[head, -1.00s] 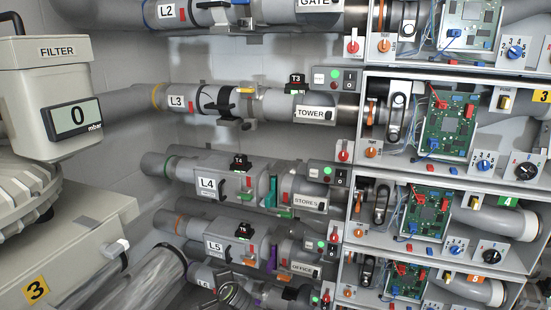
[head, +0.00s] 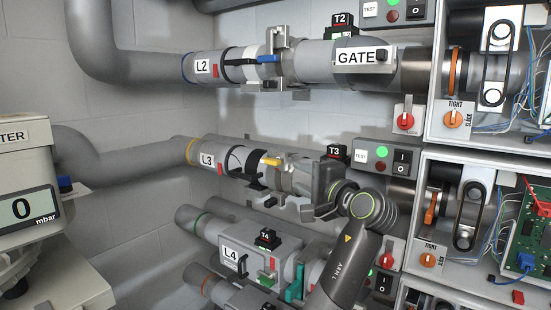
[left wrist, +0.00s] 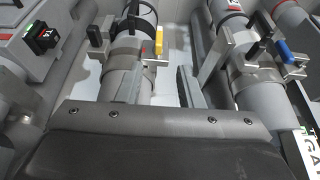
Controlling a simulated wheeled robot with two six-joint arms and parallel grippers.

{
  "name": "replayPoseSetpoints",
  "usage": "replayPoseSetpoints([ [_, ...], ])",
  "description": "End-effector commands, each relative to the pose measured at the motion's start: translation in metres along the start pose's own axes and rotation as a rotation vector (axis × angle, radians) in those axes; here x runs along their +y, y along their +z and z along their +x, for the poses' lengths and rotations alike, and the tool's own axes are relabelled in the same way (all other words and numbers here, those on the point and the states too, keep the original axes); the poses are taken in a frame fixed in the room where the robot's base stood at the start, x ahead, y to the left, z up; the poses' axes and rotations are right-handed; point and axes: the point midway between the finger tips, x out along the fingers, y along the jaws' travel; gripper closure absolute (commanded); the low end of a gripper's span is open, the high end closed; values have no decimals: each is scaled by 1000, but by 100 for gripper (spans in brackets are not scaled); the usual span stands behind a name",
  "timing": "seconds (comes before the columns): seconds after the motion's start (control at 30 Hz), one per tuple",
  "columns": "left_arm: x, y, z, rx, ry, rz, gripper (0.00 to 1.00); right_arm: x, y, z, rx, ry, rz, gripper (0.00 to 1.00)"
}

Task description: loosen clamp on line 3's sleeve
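Line 3's pipe, labelled L3 (head: 207,160), runs below line 2 in the head view. Its sleeve carries a black band and black clamp handle (head: 250,181), which hangs below the sleeve. A yellow lever (head: 270,160) sits just to the right on a metal bracket; it also shows in the left wrist view (left wrist: 159,48). My left gripper (head: 316,200) is at the pipe right of this bracket and hides part of the line. In the left wrist view its fingers (left wrist: 160,85) are spread and empty, with the pipe near the left finger. My right gripper is not in view.
Line 2 with a blue lever (head: 268,58) runs above. The T3 box (head: 337,152) and a switch panel (head: 385,160) are close to my wrist.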

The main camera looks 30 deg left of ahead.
Motion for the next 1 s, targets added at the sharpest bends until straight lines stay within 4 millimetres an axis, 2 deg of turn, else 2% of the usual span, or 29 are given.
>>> replayPoseSetpoints([
  [0.03,-5,1,12,-4,-2,4,66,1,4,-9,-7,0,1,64],
  [0.17,-5,1,41,-5,-1,5,66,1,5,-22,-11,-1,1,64],
  [0.43,-5,1,99,-3,0,4,66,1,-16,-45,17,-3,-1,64],
  [0.6,-3,0,129,-2,0,4,66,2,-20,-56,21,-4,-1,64],
  [0.8,-1,-1,146,1,0,2,66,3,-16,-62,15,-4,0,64],
  [1.0,1,-1,150,2,1,0,66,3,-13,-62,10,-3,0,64],
])
